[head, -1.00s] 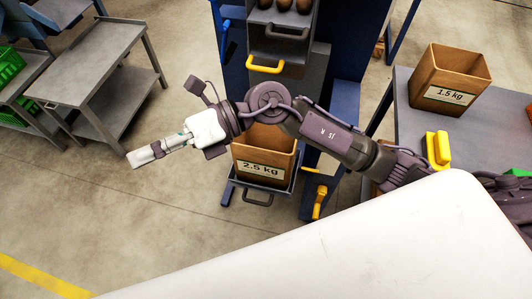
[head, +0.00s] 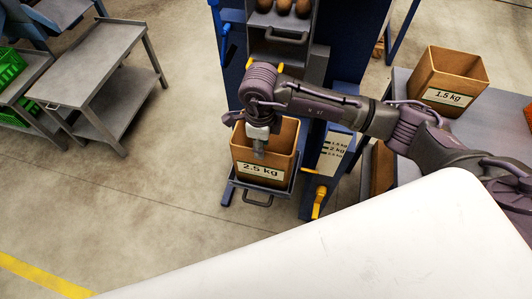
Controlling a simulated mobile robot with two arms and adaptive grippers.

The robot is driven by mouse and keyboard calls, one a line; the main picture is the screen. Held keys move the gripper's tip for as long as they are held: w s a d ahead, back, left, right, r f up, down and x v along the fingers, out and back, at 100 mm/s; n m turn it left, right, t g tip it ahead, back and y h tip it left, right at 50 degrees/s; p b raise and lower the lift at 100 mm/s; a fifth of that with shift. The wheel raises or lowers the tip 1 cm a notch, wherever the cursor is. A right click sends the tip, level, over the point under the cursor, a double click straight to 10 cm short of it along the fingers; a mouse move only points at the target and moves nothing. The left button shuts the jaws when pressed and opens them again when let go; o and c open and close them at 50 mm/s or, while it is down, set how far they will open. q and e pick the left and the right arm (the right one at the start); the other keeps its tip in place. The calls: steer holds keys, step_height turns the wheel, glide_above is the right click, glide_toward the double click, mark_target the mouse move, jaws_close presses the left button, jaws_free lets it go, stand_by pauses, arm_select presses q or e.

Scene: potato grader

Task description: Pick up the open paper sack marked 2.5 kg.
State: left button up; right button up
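The open brown paper sack marked 2.5 kg (head: 279,163) stands upright on a small low platform (head: 227,193) at the foot of the blue machine, in the middle of the head view. My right gripper (head: 258,150) points down at the sack's open mouth and covers part of its rim and inside. I cannot tell whether its fingers touch the sack or whether they are open. My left gripper is out of view.
The blue machine (head: 345,98) stands right behind the sack, with a yellow handle (head: 318,203) beside it. A 1.5 kg sack (head: 463,76) stands on the grey table at right. A grey trolley (head: 90,62) stands at left. The floor left of the sack is clear.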

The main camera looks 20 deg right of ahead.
step_height(320, 180, down, 6)
steer(key=p, duration=0.2)
steer(key=shift+a, duration=0.2)
steer(key=shift+f, duration=0.1)
steer(key=shift+c, duration=0.3)
jaws_close()
